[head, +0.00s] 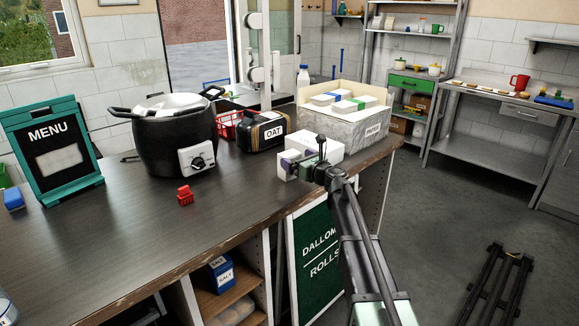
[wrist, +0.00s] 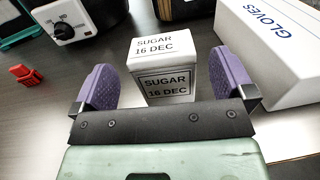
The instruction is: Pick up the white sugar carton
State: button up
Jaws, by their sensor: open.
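The white sugar carton (wrist: 161,68) stands upright on the counter in the wrist view. Its top and near face both read "SUGAR 16 DEC". My gripper (wrist: 161,60) is open, with one purple-padded finger on each side of the carton. The carton's lower part is hidden behind the gripper's dark bar.
A white gloves box (wrist: 275,50) stands close on the right. A small red object (head: 185,195) is to the left.

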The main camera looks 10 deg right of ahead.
jog(key=x, duration=0.5)
jog(key=shift+s+d, duration=0.1)
jog(key=c, duration=1)
jog(key=shift+o, duration=0.2)
notch_tip(320, 180, up, 20)
jog(key=p, duration=2)
